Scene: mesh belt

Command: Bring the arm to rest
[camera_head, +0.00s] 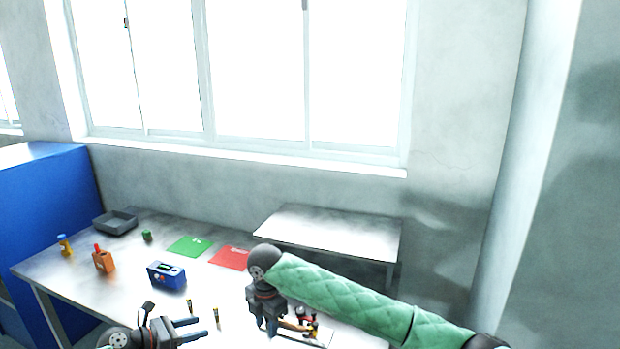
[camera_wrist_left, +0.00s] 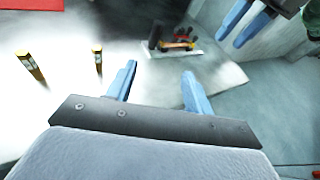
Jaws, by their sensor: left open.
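My left gripper (camera_head: 213,325) is at the lower left of the head view, above the front part of the table. In the left wrist view its two blue fingers (camera_wrist_left: 160,72) are apart with nothing between them. My right gripper (camera_head: 267,328) hangs from the green-sleeved arm, fingers down, to the right of the left one. It also shows at the top right of the left wrist view (camera_wrist_left: 243,28), with a gap between its blue fingers and no object seen in it.
The table (camera_head: 90,277) holds two small yellow-and-black pieces (camera_wrist_left: 29,66) close to my left gripper, a blue box (camera_head: 166,275), an orange block (camera_head: 104,261), a grey tray (camera_head: 115,223), and green (camera_head: 189,246) and red (camera_head: 230,258) mats. Tools lie on a white board (camera_head: 322,336) beside my right gripper.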

